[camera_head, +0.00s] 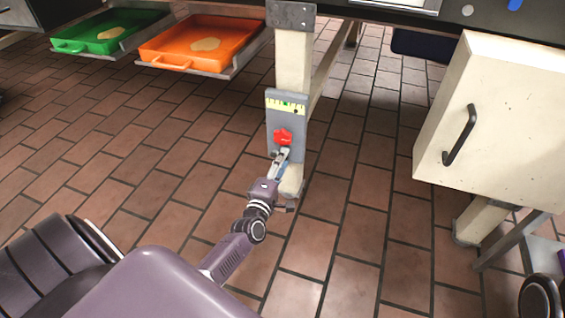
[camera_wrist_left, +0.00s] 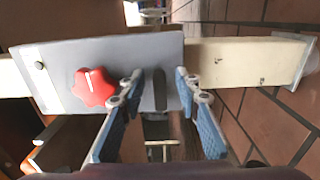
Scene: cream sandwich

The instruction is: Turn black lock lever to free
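A grey lock plate (camera_head: 286,112) is fixed to the cream table leg, with a red star knob (camera_head: 283,137) and a yellow scale on it. In the left wrist view the plate (camera_wrist_left: 120,60) lies sideways, with the red knob (camera_wrist_left: 93,87) left of my fingers. A dark upright shape, probably the black lever (camera_wrist_left: 160,92), shows between the fingers. My left gripper (camera_head: 281,156) is at the plate's lower part, below the knob. In the wrist view the gripper (camera_wrist_left: 158,80) is open, with blue-padded fingers apart on either side of the dark shape. Contact cannot be told. My right gripper is not in view.
A green tray (camera_head: 75,46) and an orange tray (camera_head: 165,58) hang at the upper left, each with a pale flat piece. A cream cabinet (camera_head: 505,110) with a black handle (camera_head: 460,135) stands at the right. The brick floor between is open.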

